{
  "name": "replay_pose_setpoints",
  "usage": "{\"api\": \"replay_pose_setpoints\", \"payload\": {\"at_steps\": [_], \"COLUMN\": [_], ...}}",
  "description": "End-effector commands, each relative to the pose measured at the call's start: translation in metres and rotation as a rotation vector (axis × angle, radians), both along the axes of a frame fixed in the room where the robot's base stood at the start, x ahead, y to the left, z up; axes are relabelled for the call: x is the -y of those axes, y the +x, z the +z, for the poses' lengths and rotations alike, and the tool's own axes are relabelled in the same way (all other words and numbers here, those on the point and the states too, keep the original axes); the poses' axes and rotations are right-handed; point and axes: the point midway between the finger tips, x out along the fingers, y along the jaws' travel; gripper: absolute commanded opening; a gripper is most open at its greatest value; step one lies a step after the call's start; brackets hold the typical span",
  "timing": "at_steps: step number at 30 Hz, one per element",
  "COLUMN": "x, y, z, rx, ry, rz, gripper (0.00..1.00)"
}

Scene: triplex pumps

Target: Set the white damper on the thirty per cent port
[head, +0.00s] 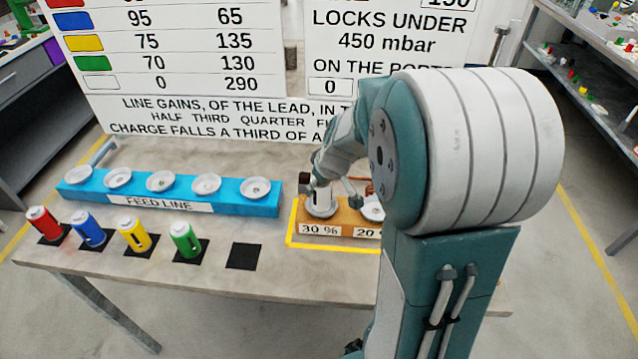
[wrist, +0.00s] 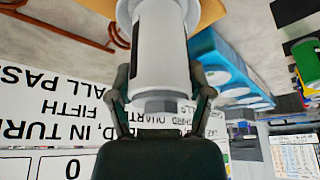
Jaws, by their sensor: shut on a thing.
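The white damper (wrist: 158,45) fills the upper middle of the wrist view. My gripper (wrist: 160,104) is shut on it, with one finger on each side. In the head view the damper (head: 322,203) is upright at the thirty per cent port, over the "30 %" label (head: 320,230) on the tan block (head: 340,216). My gripper (head: 324,184) is at its top and partly hides it. The damper's base looks in line with the port's dish, but I cannot tell whether it is fully seated.
A twenty per cent port (head: 373,209) is just right, partly behind my arm. The blue feed line (head: 170,192) with several empty dishes is at left. Red (head: 44,224), blue (head: 88,228), yellow (head: 134,235) and green (head: 185,240) dampers stand in front, beside an empty black square (head: 243,256).

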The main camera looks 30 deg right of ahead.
Motion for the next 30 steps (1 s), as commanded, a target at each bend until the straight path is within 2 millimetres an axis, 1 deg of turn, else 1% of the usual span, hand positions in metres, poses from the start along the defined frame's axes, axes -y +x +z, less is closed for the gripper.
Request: {"api": "replay_pose_setpoints", "payload": {"at_steps": [5,9,10,11,12,25,28,30], "x": [0.000,0.000,0.000,0.000,0.000,0.000,0.001,0.002], "y": [0.001,0.001,0.000,0.000,0.000,0.000,-0.002,-0.005], "z": [0.001,-0.002,-0.002,-0.002,-0.002,0.000,0.007,0.018], "rx": [0.003,0.003,0.002,0.002,0.002,0.002,0.004,0.006], "ry": [-0.001,0.000,0.000,-0.001,-0.001,-0.001,-0.001,-0.001], "rz": [-0.001,-0.001,-0.001,0.000,0.000,0.000,-0.001,-0.002], "gripper": [0.05,0.05,0.80,0.93,1.00,1.00,1.00,1.00]}}
